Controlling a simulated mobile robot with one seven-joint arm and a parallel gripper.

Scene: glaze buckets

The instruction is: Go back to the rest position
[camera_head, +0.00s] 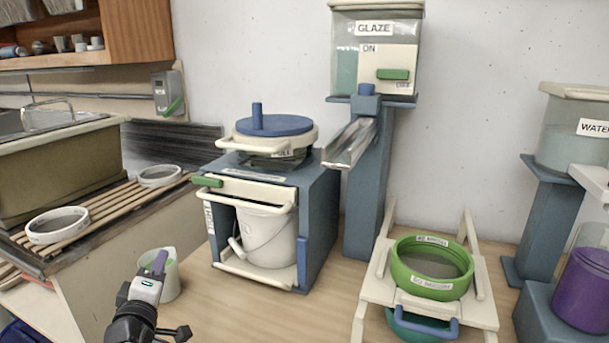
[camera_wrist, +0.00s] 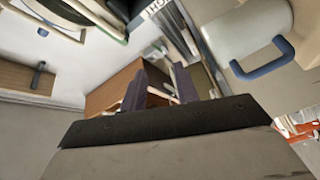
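My gripper (camera_head: 160,262) is at the lower left of the head view, with its dark purple fingers up. In the wrist view its two fingers (camera_wrist: 160,88) stand apart with nothing held between them. A pale cup (camera_head: 169,283) with a greenish inside stands just behind my gripper in the head view. My gripper covers part of it, and I cannot tell whether they touch.
A blue cabinet (camera_head: 318,215) holds a white bucket (camera_head: 268,238). A green sieve (camera_head: 430,280) sits on a cream stand (camera_head: 482,312). The glaze tank (camera_head: 345,60) and water tank (camera_head: 570,140) stand behind. A slatted rack (camera_head: 100,215) lies left. Some counter in front is clear.

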